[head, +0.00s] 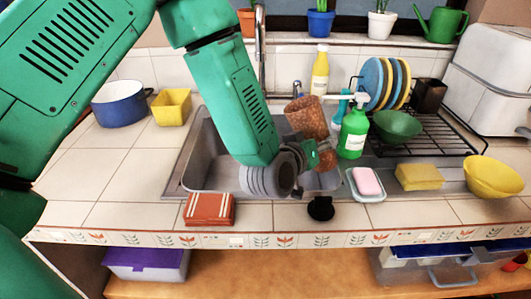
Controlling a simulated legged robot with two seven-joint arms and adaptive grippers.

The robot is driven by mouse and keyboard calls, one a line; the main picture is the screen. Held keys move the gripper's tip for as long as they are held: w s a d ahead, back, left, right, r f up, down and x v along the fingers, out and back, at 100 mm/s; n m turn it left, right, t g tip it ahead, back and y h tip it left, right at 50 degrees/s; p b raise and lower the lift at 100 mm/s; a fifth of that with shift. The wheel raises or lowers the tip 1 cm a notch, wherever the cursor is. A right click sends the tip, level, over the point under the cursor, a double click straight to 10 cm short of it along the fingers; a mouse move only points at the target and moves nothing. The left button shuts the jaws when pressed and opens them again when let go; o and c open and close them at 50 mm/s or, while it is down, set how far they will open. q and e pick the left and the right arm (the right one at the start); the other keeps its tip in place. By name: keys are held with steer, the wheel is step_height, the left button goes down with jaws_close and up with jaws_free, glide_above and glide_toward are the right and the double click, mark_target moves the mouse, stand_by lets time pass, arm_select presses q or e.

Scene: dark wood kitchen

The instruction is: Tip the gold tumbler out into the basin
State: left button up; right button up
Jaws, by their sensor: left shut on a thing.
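The gold tumbler (306,116) looks speckled orange-brown in the head view. It is held over the sink basin (218,168), leaning slightly, with its wider end up and to the left. My left gripper (317,150) is shut on its lower part, and the fingers partly hide it. A smaller orange-brown patch (327,161) shows just below the fingers; I cannot tell whether it belongs to the tumbler. The tumbler's inside is not clearly visible. My left arm covers part of the basin. My right gripper is not in view.
A green soap bottle (353,132) stands close right of the tumbler, by a dish rack (432,135) with plates and a green bowl (397,125). The faucet (260,50) rises behind.

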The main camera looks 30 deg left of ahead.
arm_select(q)
steer(key=shift+d+r+m+p, duration=0.2)
steer(key=shift+r+m+p, duration=0.2)
steer(key=shift+r+p, duration=0.25)
steer(key=shift+f+m+y, duration=0.2)
steer(key=shift+m+y, duration=0.2)
steer(key=shift+d+f+m+g+p, duration=0.15)
steer(key=shift+f+m+g+p, duration=0.2)
steer(key=shift+g+p, duration=0.1)
steer(key=shift+w+m+y+p, duration=0.1)
steer(key=shift+m+y+p, duration=0.5)
steer(key=shift+p, duration=0.3)
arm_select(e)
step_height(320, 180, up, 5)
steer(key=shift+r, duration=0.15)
arm_select(q)
steer(key=shift+r, duration=0.15)
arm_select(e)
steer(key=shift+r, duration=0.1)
